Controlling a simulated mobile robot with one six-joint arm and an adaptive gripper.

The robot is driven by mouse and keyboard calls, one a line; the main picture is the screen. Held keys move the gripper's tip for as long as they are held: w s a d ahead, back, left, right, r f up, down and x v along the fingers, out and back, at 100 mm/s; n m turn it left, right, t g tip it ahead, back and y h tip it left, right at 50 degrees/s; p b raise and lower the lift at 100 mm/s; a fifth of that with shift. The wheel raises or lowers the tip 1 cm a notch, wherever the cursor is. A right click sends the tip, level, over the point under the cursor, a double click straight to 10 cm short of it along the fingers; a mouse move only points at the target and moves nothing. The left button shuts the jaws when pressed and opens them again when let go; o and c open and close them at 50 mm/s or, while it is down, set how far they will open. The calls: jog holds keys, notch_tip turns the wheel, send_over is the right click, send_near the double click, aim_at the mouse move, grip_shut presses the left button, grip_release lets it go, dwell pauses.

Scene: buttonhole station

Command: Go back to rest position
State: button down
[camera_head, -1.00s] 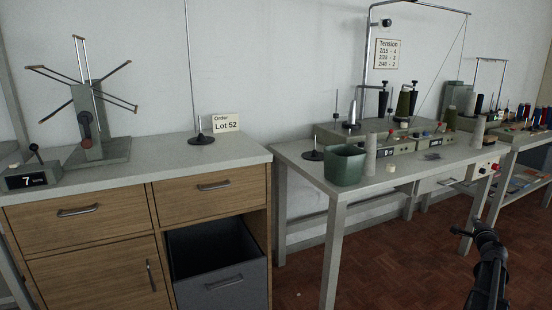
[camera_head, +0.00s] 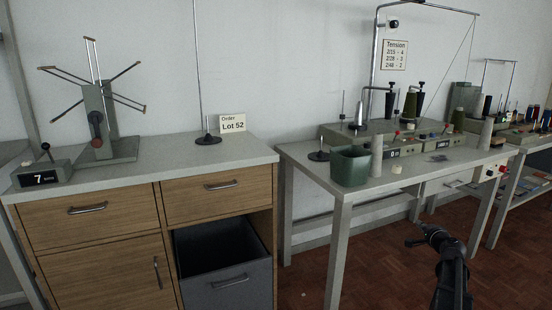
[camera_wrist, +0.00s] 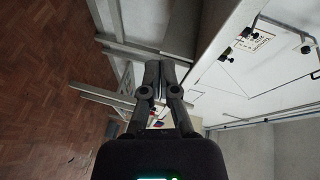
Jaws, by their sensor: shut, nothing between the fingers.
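My gripper (camera_wrist: 158,88) is shut and empty in the wrist view, its two dark fingers together. In that view it is out over open space, with the wooden floor (camera_wrist: 50,85) on the left and the wall on the right. In the head view my gripper (camera_head: 418,236) shows at the lower right, in front of the winding table (camera_head: 342,198) and clear of it. It touches nothing that I can see.
A wooden cabinet (camera_head: 110,235) with an open grey bin drawer (camera_head: 235,285) stands at left. A green bin (camera_head: 350,166) and pale cones (camera_head: 376,155) stand on the winding table. The red-brown floor (camera_head: 385,270) around my arm is clear.

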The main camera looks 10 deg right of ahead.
jog(key=a+f+n+g+y, duration=0.2)
jog(key=a+f+n, duration=0.1)
jog(key=a, duration=0.7)
jog(key=s+a+f+n+g+y, duration=0.1)
jog(key=a+f+n+g+y, duration=0.15)
jog(key=a, duration=0.85)
jog(key=a+f+n+g+y, duration=0.2)
jog(key=a+f+n, duration=0.15)
jog(key=a, duration=0.65)
jog(key=s+a+f+n+g+h+p, duration=0.15)
jog(key=s+a+n+g, duration=0.3)
jog(key=s+a, duration=0.45)
jog(key=s+a+f+n+g+h, duration=0.3)
jog(key=s+a+g, duration=0.2)
jog(key=s+a, duration=0.4)
notch_tip(320, 180, up, 38)
jog(key=p, duration=3.8)
jog(key=shift+s+d+f, duration=0.15)
jog(key=shift+s, duration=0.2)
